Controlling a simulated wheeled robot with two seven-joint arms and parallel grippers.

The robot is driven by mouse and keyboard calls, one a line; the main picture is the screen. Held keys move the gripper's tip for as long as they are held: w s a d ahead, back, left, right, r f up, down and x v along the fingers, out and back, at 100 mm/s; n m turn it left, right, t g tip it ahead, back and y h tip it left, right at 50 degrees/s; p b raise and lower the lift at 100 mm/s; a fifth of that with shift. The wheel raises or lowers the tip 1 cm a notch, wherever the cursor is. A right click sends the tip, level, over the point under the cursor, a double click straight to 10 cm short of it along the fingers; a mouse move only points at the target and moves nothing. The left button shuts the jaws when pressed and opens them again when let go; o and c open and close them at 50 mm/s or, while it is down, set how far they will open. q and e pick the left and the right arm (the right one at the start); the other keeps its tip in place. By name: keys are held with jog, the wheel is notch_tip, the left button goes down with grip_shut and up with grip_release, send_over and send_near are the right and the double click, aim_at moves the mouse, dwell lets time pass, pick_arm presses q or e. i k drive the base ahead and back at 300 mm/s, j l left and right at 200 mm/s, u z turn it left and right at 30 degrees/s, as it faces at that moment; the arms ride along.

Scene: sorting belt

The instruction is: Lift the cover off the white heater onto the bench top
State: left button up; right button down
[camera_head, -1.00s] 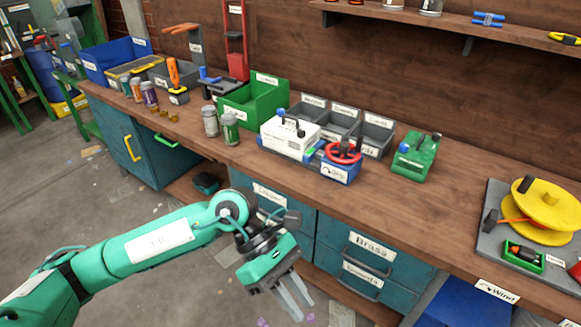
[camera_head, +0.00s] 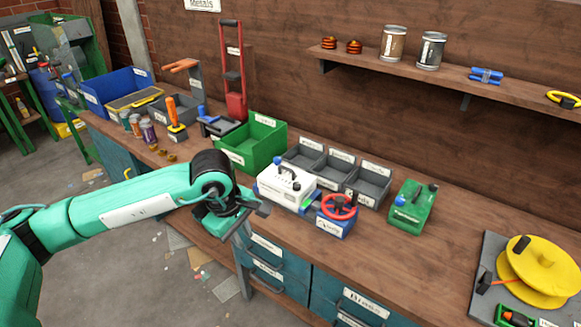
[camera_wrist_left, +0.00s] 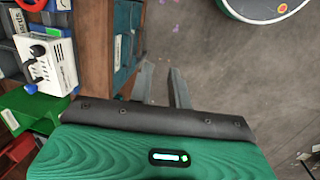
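The white heater (camera_head: 281,189) stands on the wooden bench top (camera_head: 440,236), just in front of the grey bins. It is a white box with a black handle on top and a label on its front. It also shows at the left of the left wrist view (camera_wrist_left: 58,68). My left gripper (camera_head: 242,262) points down in front of the bench edge, left of and nearer than the heater. In the left wrist view its two fingers (camera_wrist_left: 162,85) are apart with nothing between them, over the floor. My right gripper is not in view.
A blue box with a red handwheel (camera_head: 334,228) stands right beside the heater. A green bin (camera_head: 238,151), grey bins (camera_head: 366,187) and a green canister (camera_head: 408,207) are close by. Bench top is bare in front of the canister. A yellow reel (camera_head: 530,275) stands at the right.

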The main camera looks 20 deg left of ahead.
aim_at(277, 180)
jog(key=i, duration=1.15)
